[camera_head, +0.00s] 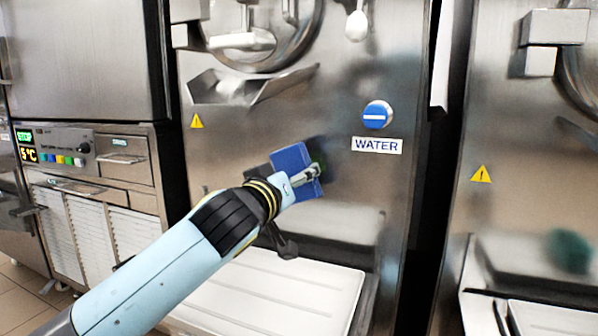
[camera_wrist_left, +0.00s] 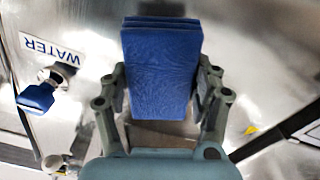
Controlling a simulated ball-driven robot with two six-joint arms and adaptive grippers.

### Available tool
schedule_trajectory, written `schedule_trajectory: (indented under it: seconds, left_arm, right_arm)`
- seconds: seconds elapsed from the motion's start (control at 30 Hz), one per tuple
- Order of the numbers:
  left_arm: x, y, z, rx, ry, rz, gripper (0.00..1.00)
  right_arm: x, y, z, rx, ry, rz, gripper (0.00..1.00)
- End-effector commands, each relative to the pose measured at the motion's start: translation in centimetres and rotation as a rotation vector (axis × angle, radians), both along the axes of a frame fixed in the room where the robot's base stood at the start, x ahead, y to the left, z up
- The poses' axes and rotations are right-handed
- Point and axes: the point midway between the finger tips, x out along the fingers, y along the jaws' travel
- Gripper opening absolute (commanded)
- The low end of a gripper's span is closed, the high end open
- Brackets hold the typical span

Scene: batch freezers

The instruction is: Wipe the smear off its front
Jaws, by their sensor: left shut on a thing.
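My left gripper (camera_head: 305,175) is shut on a folded blue cloth (camera_head: 292,160), held at the steel front (camera_head: 235,145) of the middle batch freezer. The cloth is below and left of the WATER label. In the left wrist view the cloth (camera_wrist_left: 160,75) sits between the two fingers of the left gripper (camera_wrist_left: 162,95), its broad side facing the camera. Whether it touches the panel is hard to tell. A small dark green patch (camera_head: 319,160) shows at the cloth's right edge; I cannot tell if it is smear or reflection. My right gripper is out of view.
A blue round knob (camera_head: 377,115) and the WATER label (camera_head: 377,145) are up and right of the cloth. A metal chute (camera_head: 250,88) juts out above. A white ribbed tray (camera_head: 290,285) lies below. Another freezer (camera_head: 520,180) stands at the right.

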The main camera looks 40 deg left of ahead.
Motion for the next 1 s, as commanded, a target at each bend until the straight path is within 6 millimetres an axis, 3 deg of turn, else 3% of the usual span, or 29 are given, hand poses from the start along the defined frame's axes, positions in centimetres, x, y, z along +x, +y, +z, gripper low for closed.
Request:
schedule_trajectory:
  seconds: [0.23, 0.67, 1.0]
  left_arm:
    - [-2.0, -0.5, 0.0, 0.0, 0.001, 0.0, 0.29]
    - [-2.5, -0.6, 0.0, 0.0, 0.0, -0.001, 0.29]
    - [-5.0, -1.2, 0.0, 0.001, 0.0, 0.0, 0.29]
  right_arm:
    - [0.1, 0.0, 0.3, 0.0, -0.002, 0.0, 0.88]
    - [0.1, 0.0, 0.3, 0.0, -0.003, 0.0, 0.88]
    - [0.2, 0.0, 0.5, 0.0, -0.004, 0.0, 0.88]
